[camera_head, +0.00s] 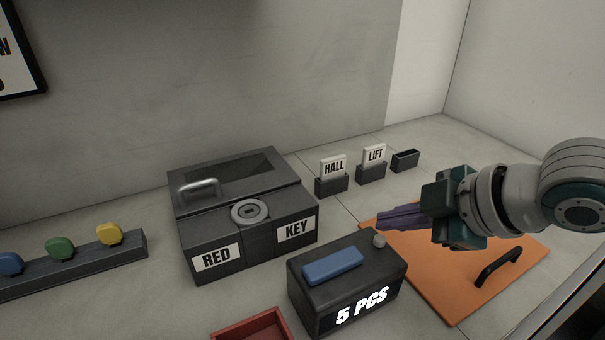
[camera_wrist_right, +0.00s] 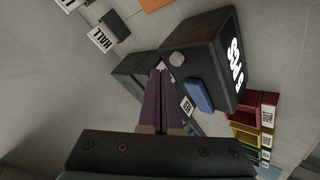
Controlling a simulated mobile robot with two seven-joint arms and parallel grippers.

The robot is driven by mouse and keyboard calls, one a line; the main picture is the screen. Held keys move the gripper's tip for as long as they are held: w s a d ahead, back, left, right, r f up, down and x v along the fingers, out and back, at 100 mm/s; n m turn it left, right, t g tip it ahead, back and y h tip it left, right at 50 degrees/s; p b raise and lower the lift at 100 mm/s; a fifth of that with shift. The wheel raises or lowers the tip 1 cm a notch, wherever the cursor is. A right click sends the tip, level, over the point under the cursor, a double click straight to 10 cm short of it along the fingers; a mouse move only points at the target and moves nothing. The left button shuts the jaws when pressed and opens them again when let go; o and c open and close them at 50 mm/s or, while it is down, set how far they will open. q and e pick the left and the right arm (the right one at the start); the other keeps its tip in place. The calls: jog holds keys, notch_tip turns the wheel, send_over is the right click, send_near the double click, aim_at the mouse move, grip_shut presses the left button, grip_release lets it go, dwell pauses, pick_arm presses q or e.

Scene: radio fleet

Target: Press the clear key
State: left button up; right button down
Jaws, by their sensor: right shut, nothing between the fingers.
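A dark box (camera_head: 345,294) reads "5 PCS" on its front; the same box shows in the wrist view (camera_wrist_right: 205,45). On its top are a wide blue bar (camera_head: 332,266) and a small round grey key (camera_head: 380,241), with no label that I can read. The grey key also shows in the wrist view (camera_wrist_right: 177,60). My right gripper (camera_head: 380,221) is shut and empty. Its purple fingertips are just above and behind the grey key in the head view, apart from it in the picture. My left gripper is out of view.
A dark case (camera_head: 248,216) marked RED and KEY stands left of the box. An orange board (camera_head: 450,290) with a black handle lies to the right. HALL (camera_head: 333,168) and LIFT (camera_head: 374,155) tags stand behind. A red tray (camera_head: 250,327) is in front.

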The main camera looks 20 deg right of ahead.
aim_at(387, 248)
jog(key=shift+f, duration=0.1)
dwell(0.7)
jog(key=shift+f, duration=0.35)
jog(key=shift+f+b, duration=0.2)
jog(key=shift+b, duration=0.15)
jog(key=shift+f, duration=0.3)
dwell(0.7)
jog(key=shift+r, duration=0.15)
jog(key=shift+r+p, duration=0.8)
jog(key=shift+p, duration=0.05)
notch_tip(387, 248, up, 5)
jog(key=p, duration=0.5)
